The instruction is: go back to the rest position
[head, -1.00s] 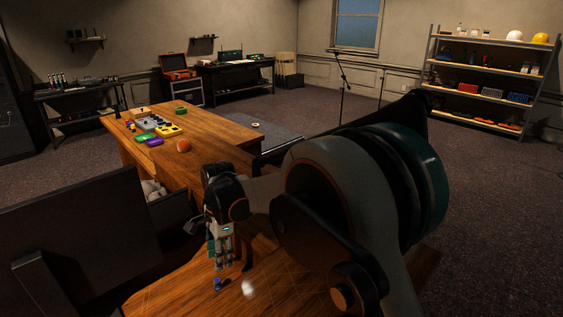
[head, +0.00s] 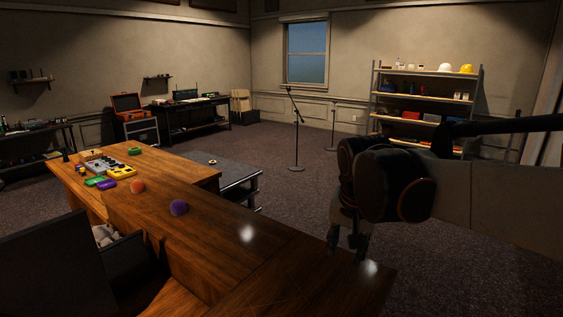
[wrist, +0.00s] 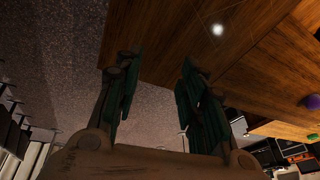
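My gripper (head: 349,240) hangs at the right of the head view, beside the desk's right edge, its fingers pointing down. In the wrist view its two dark green fingers (wrist: 160,62) stand apart with nothing between them. The wooden desk (head: 240,262) runs from the lower middle to the left. My arm reaches in from the right edge of the head view.
An orange ball (head: 138,187) and a purple ball (head: 179,208) lie on the desk, with a yellow box (head: 122,172) and several small items farther back. A low grey table (head: 205,172) and a microphone stand (head: 296,135) are beyond. Dark carpet is clear to the right.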

